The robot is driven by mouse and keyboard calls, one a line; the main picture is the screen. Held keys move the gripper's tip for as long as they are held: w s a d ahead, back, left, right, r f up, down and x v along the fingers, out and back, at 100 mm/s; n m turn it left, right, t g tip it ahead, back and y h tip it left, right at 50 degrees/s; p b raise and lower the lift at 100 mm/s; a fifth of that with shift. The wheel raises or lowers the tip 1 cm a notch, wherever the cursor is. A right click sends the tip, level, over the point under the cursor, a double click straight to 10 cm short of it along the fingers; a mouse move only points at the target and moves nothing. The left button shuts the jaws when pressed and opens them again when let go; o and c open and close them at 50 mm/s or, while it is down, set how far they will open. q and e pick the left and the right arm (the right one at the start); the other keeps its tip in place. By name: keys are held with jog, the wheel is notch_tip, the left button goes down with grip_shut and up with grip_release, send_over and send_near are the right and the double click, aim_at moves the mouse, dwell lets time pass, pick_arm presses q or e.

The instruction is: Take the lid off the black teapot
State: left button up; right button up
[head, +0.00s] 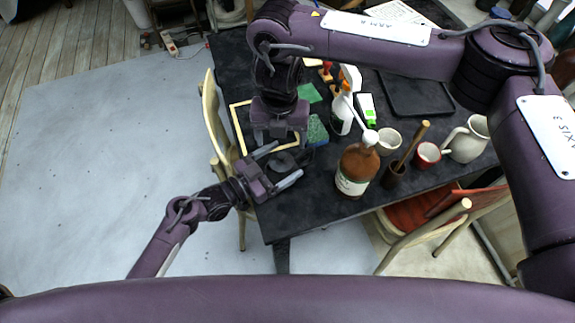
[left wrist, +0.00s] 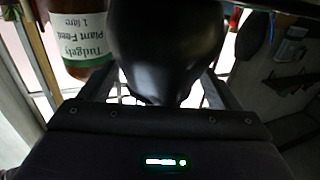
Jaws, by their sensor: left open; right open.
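The black teapot (head: 283,161) stands near the left front part of the dark table and is hard to tell from the tabletop. In the left wrist view it is a large, glossy black rounded body (left wrist: 165,50). My left gripper (head: 285,164) is open, with one finger on each side of the teapot; I cannot tell whether they touch it. My right gripper (head: 280,136) is open and points down just behind and above the teapot. The lid cannot be told apart from the body, and the handle and spout are not clear.
A brown plant feed bottle (head: 355,168) stands right of the teapot. A green sponge (head: 317,130) and wooden frame (head: 238,116) lie close behind. A spray bottle (head: 341,112), red mug (head: 428,154) and white jug (head: 467,140) stand farther right. Chairs flank the table (head: 310,215), whose front strip is bare.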

aim_at(281, 155)
pick_arm(q)
jog(key=shift+w+d, duration=0.1)
jog(key=shift+d, duration=0.05)
jog(key=shift+c, duration=0.2)
jog(key=c, duration=1.4)
pick_arm(e)
jog(key=shift+c, duration=1.3)
notch_tip(281, 155, up, 4)
jog(key=n, duration=0.9)
notch_tip(281, 155, down, 12)
jog(key=shift+a+r, duration=0.1)
jog(key=shift+r, duration=0.15)
jog(key=c, duration=0.7)
